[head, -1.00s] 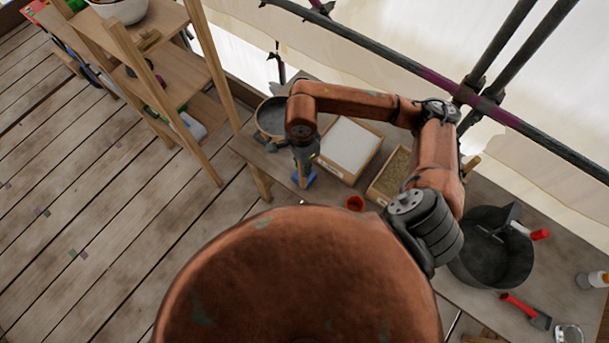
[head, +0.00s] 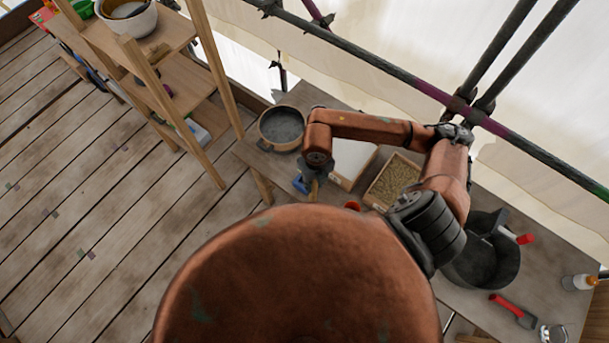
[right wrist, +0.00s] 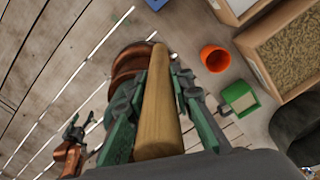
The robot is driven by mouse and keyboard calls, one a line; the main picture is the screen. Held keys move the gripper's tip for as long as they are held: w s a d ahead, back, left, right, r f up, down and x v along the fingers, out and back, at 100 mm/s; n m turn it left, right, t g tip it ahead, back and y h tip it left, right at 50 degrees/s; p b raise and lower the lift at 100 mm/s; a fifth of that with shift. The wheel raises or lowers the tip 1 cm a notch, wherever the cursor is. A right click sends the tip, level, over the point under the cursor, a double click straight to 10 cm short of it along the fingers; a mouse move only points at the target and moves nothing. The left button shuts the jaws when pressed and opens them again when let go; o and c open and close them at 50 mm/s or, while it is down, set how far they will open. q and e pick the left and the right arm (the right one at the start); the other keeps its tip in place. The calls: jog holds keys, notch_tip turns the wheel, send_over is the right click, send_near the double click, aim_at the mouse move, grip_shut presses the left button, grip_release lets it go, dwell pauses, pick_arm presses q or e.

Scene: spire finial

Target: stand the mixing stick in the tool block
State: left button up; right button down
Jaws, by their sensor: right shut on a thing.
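My right gripper (head: 314,182) hangs near the table's front edge in the head view. In the right wrist view its dark green fingers (right wrist: 160,78) are shut on a pale wooden stick (right wrist: 157,115), the mixing stick. The stick lies lengthwise between the fingers. A blue block-like thing (head: 301,184) is on the table just left of the right gripper; its corner also shows in the right wrist view (right wrist: 155,4). I cannot tell whether it is the tool block. My left gripper (right wrist: 78,130) shows small at lower left of the right wrist view; its jaw state is unclear.
A round pan (head: 282,125), a white-filled box (head: 350,160) and a grain-filled tray (head: 392,181) stand on the table. A red cup (right wrist: 215,58) and a green thing (right wrist: 239,97) are near its front. A black pot (head: 480,262) stands right. A wooden shelf (head: 160,90) stands left.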

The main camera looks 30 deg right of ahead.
jog(key=w+d+f+b, duration=0.3)
jog(key=w+f+b, duration=0.6)
jog(key=w+f, duration=0.3)
jog(key=shift+d+f, duration=0.15)
jog(key=shift+f+b, duration=0.1)
jog(key=shift+b, duration=0.2)
jog(key=c, duration=1.7)
grip_release()
